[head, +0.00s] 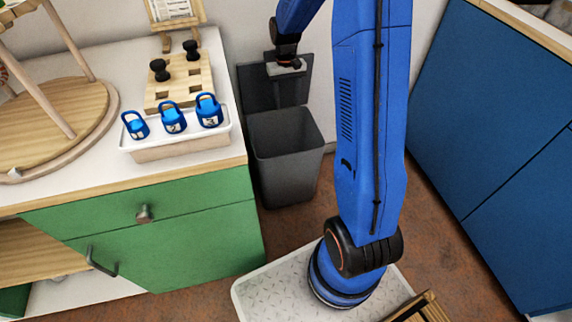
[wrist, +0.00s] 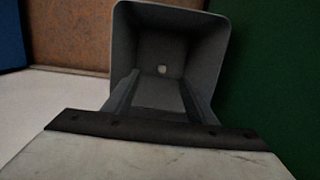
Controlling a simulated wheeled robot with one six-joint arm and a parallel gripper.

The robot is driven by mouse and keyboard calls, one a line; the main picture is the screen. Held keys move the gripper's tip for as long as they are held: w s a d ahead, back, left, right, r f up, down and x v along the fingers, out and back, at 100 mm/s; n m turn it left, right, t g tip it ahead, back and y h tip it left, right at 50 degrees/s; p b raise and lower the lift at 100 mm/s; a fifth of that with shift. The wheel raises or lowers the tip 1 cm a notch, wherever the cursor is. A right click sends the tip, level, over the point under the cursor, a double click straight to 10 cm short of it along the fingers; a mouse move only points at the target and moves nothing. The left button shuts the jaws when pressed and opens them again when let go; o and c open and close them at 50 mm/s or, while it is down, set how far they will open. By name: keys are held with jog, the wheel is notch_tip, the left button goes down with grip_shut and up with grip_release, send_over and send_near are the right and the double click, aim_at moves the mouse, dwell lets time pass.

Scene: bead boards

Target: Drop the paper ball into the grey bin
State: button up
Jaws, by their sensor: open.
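The grey bin (head: 287,165) stands on the floor between the green cabinet and my arm, its lid (head: 258,90) raised behind it. My gripper (head: 286,66) is high above the bin, in front of the raised lid, in the head view. The wrist view looks down into the open bin (wrist: 205,35). A small pale thing, which looks like the paper ball (wrist: 162,69), lies on the bin's floor. My gripper's fingers (wrist: 160,78) are apart with nothing seen held between them. The inside of the bin's bottom is hidden in the head view.
A green cabinet (head: 160,235) with a white top stands left of the bin. On it are a tray (head: 180,147) of blue-handled items and a wooden board (head: 195,75) with dark knobs. Blue cabinets (head: 490,120) stand at the right. The brown floor shows between.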

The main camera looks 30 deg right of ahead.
notch_tip(320, 180, up, 6)
jog(key=shift+w+r, duration=0.25)
jog(key=shift+w, duration=0.15)
dwell(0.3)
